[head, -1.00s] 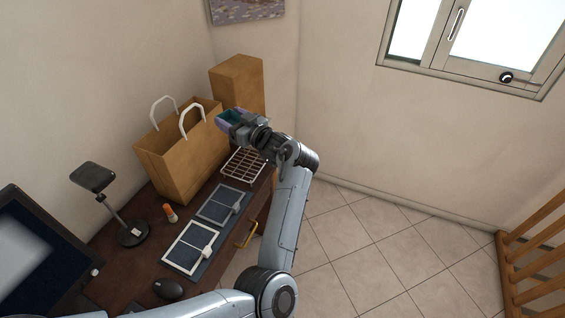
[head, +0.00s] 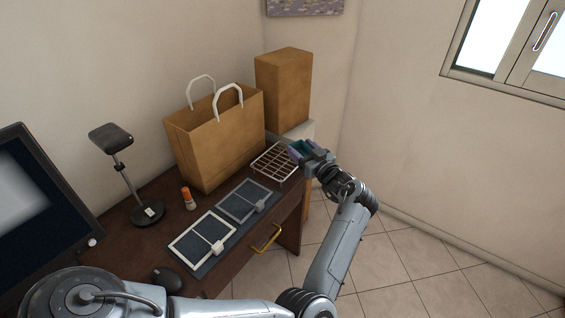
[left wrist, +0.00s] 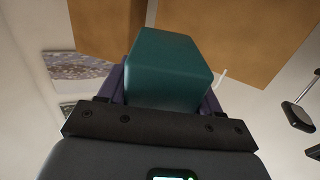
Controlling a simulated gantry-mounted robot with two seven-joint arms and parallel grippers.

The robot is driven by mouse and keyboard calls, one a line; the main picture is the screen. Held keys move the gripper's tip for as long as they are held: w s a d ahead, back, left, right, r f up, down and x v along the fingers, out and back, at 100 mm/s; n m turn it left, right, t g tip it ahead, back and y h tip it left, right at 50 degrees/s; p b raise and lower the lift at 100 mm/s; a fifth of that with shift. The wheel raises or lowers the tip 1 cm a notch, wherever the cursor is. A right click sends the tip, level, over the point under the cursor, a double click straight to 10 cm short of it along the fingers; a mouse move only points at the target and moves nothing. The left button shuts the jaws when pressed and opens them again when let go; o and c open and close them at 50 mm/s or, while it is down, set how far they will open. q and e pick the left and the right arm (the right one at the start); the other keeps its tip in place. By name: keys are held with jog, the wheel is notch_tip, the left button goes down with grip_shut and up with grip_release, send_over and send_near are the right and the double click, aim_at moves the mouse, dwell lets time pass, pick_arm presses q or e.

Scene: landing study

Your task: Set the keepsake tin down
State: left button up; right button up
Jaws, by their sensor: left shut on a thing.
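The keepsake tin is a small teal box (left wrist: 168,68). In the left wrist view it sits between the purple-grey fingers of my left gripper (left wrist: 165,85), which is shut on it. In the head view only a little of the tin (head: 301,147) shows between the fingers of my left gripper (head: 303,153). The gripper holds it near the right end of the dark desk (head: 150,232), just right of a white wire rack (head: 274,162). I cannot tell how high the tin is above the desk. My right gripper is not in view.
A brown paper bag (head: 220,140) with white handles and a tall cardboard box (head: 284,90) stand behind the rack. Two framed panels on a dark mat (head: 228,230), an orange-capped tube (head: 189,198), a black lamp-like stand (head: 124,175), a mouse (head: 166,279) and a monitor (head: 40,220) occupy the desk.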

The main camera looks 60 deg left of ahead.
pick_arm(q)
jog(key=b, duration=0.3)
send_over(282, 167)
notch_tip(282, 167, down, 6)
jog(key=shift+w+r, duration=0.1)
jog(key=shift+f+b, duration=0.75)
jog(key=shift+f, duration=1.3)
jog(key=shift+f, duration=0.2)
jog(key=o, duration=1.1)
